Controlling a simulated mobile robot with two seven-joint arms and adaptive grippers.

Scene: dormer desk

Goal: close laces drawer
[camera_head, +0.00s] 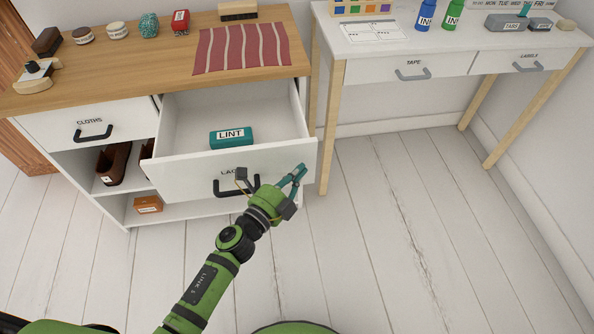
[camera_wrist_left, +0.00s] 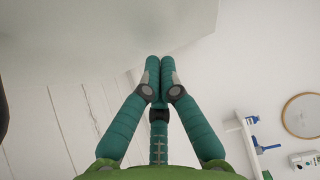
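The laces drawer (camera_head: 184,181) is pulled open from the wood-topped cabinet, with a dark handle (camera_head: 226,192) on its white front. A teal box marked LINT (camera_head: 231,138) lies inside it. My left gripper (camera_head: 300,172) is in front of the right end of the drawer front, its fingers pointing up and right; I cannot tell whether it touches. In the left wrist view its fingertips (camera_wrist_left: 160,62) are together with nothing visible between them, close to a pale surface. The drawer label is partly hidden by my arm. My right gripper is not in view.
The cloths drawer (camera_head: 80,125) beside it is shut. Brown shoes (camera_head: 113,163) and an orange box (camera_head: 148,204) stand on the open shelves below. A white desk (camera_head: 440,62) with shut drawers stands to the right. The plank floor (camera_head: 400,215) is clear.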

